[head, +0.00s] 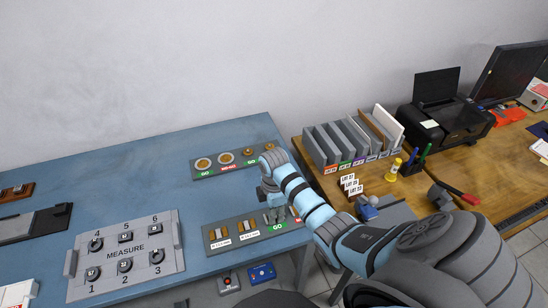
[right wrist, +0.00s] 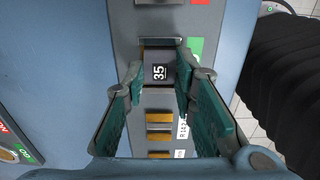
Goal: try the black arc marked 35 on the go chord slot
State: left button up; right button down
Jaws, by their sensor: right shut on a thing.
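The black arc marked 35 (right wrist: 159,70) sits between the fingertips of my right gripper (right wrist: 157,82) in the right wrist view, its white number facing up. My right gripper, also seen in the head view (head: 274,210), is shut on it. The arc is over the grey slot plate (head: 263,233), at the slot beside the green GO label (head: 278,227). I cannot tell whether it touches the slot or is inside it. In the head view the arc is hidden by the gripper. My left gripper is not in view.
A grey board with round gauges (head: 226,158) lies behind. A MEASURE panel (head: 127,254) with numbered stations lies left. Grey upright bins (head: 335,143) and lot cards (head: 350,184) stand on the wooden desk at right.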

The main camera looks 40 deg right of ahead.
jog(key=shift+f, duration=0.1)
jog(key=c, duration=1.2)
grip_release()
jog(key=shift+c, duration=0.2)
jog(key=shift+c, duration=1)
jog(key=c, duration=0.3)
jog(key=shift+c, duration=0.2)
